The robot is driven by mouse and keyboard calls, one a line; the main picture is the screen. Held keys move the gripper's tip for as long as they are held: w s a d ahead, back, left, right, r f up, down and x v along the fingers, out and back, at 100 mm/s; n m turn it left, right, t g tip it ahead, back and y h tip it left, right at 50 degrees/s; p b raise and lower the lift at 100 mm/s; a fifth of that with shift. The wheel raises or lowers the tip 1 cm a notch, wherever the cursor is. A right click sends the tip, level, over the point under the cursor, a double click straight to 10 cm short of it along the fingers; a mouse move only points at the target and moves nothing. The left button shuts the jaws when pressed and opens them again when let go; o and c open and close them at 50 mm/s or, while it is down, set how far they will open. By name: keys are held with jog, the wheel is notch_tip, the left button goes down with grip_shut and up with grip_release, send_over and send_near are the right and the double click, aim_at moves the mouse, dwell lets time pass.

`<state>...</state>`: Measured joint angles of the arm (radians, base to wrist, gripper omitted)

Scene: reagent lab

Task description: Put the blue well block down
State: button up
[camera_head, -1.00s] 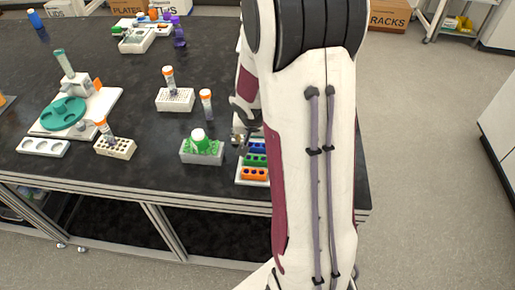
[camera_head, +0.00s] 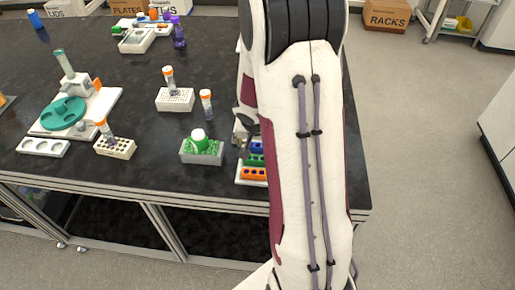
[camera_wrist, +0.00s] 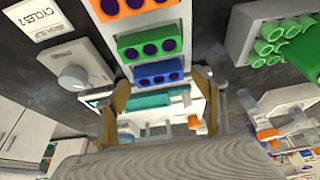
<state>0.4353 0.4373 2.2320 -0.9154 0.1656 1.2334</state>
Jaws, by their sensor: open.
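The blue well block (camera_head: 257,147) is in a row with the green block (camera_head: 256,160) and the orange block (camera_head: 254,174) on a white tray (camera_head: 240,180). In the wrist view the blue well block (camera_wrist: 158,73) lies level in the row, nearest my fingers, beyond the green block (camera_wrist: 150,48) and orange block (camera_wrist: 135,6). My gripper (camera_wrist: 161,82) is open, with one finger to each side of the blue block and visible space between. In the head view my arm hides most of my gripper and part of the tray.
A grey rack with green tubes (camera_head: 186,153) stands just left of the tray; it also shows in the wrist view (camera_wrist: 235,40). A device with a knob (camera_wrist: 73,77) is close on the other side. Tube racks (camera_head: 175,104) stand farther back. The table edge is near the tray.

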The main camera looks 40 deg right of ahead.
aim_at(257, 144)
jog(key=c, duration=1.2)
jog(key=shift+c, duration=0.2)
jog(key=shift+r, duration=0.25)
notch_tip(257, 144, up, 10)
jog(key=shift+f, duration=0.2)
dwell(0.9)
